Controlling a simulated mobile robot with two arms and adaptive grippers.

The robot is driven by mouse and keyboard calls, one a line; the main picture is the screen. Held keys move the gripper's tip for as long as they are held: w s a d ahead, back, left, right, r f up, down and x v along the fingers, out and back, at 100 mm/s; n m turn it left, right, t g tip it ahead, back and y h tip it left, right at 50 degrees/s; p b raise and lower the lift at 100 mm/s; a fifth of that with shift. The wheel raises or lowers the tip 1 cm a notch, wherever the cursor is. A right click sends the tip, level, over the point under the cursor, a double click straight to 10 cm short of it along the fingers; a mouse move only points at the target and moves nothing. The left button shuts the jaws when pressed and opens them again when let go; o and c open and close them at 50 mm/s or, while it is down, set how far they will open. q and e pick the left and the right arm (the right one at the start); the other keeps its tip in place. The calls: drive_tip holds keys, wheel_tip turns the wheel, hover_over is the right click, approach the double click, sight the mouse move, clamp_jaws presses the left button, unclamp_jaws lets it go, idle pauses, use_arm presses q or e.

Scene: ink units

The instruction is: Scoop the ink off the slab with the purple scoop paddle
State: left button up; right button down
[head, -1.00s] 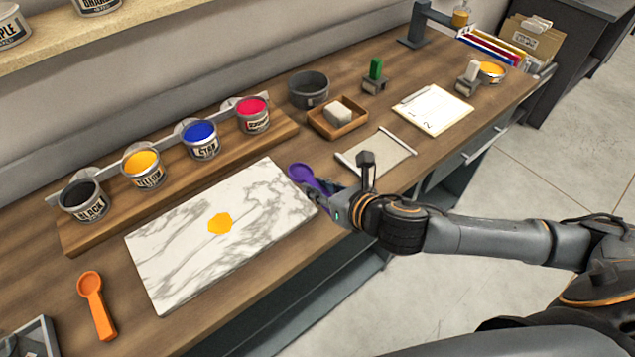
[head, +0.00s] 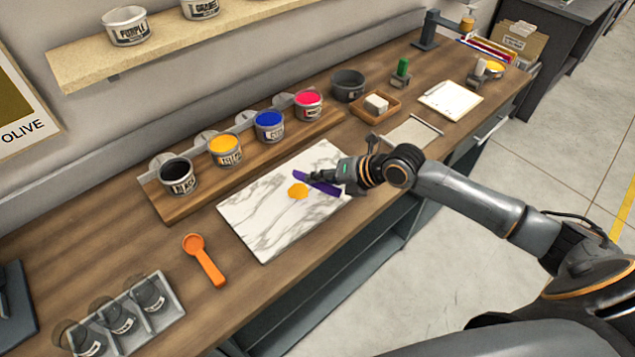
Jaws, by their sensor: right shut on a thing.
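The marble slab (head: 262,228) lies on the wooden bench, white with grey veins. My left gripper is not in view.
An orange scoop (head: 205,261) lies left of the slab. Open black, yellow, blue and red ink cans stand on a wooden riser (head: 211,194) behind it. A grey tray with jars (head: 162,318) is at front left. A wooden box (head: 376,107) and a clipboard (head: 450,101) lie farther right.

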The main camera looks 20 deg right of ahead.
drive_tip(key=f, duration=0.1)
drive_tip(key=w+f+b, duration=0.1)
drive_tip(key=d+f, duration=0.1)
drive_tip(key=shift+w+b, duration=0.2)
drive_tip(key=shift+b, duration=0.2)
drive_tip(key=shift+w+a+f+b, duration=0.25)
drive_tip(key=shift+a+f+b, duration=0.1)
drive_tip(key=shift+f+b, duration=0.3)
drive_tip(key=shift+w+a+f+b, duration=0.2)
drive_tip(key=shift+a+f+b, duration=0.1)
drive_tip(key=shift+f+b, duration=0.3)
drive_tip(key=shift+w+f, duration=0.2)
drive_tip(key=shift+f, duration=0.05)
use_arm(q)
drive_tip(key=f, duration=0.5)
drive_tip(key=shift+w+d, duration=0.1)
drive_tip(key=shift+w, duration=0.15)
use_arm(e)
drive_tip(key=shift+d, duration=0.1)
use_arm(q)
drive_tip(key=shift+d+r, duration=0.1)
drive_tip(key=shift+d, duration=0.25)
use_arm(e)
drive_tip(key=shift+r, duration=0.15)
drive_tip(key=shift+r+p, duration=1.3)
drive_tip(key=shift+r, duration=1.2)
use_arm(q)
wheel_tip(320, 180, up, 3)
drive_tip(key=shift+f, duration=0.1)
